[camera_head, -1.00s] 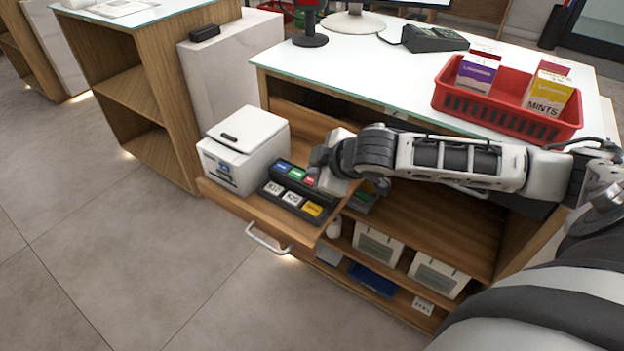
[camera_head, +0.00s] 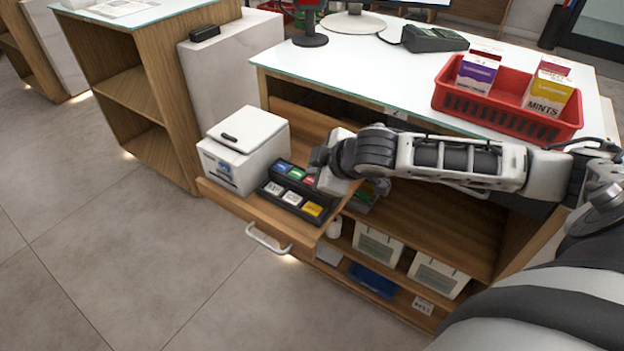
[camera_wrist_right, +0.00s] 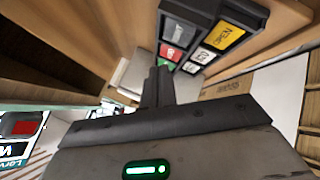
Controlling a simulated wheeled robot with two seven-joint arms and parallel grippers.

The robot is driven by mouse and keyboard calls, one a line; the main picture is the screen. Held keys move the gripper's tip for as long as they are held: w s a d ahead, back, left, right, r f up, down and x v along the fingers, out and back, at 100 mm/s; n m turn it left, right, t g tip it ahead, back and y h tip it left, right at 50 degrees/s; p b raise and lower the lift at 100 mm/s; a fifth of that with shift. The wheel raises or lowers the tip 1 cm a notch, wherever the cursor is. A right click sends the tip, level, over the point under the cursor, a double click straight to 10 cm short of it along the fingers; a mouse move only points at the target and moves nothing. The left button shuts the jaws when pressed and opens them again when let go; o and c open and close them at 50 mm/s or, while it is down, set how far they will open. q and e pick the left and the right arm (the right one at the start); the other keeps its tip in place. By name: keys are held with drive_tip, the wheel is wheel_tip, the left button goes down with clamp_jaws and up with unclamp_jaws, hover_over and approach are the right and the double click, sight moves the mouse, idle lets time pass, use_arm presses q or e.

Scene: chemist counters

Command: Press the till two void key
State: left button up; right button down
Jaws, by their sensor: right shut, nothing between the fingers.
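A black keypad (camera_head: 290,203) lies in the pulled-out wooden drawer, with a far row of blue, green and red keys and a near row of two white keys and a yellow one. In the right wrist view the shut fingers (camera_wrist_right: 157,85) point toward the red key (camera_wrist_right: 171,54), near the yellow OPEN key (camera_wrist_right: 222,35). My left gripper is not in view.
A white printer (camera_head: 243,150) stands left of the keypad in the drawer. The drawer's metal handle (camera_head: 268,239) faces the open floor. The white countertop (camera_head: 370,75) is above my forearm, with a red basket (camera_head: 487,108) and a card terminal (camera_head: 433,39).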

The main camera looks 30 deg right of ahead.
drive_tip(key=shift+f, duration=0.2)
drive_tip(key=shift+f, duration=0.25)
drive_tip(key=shift+f, duration=0.35)
idle(0.8)
idle(0.3)
drive_tip(key=shift+r+p, duration=0.8)
drive_tip(key=shift+p, duration=0.35)
wheel_tip(320, 180, up, 5)
drive_tip(key=p, duration=0.6)
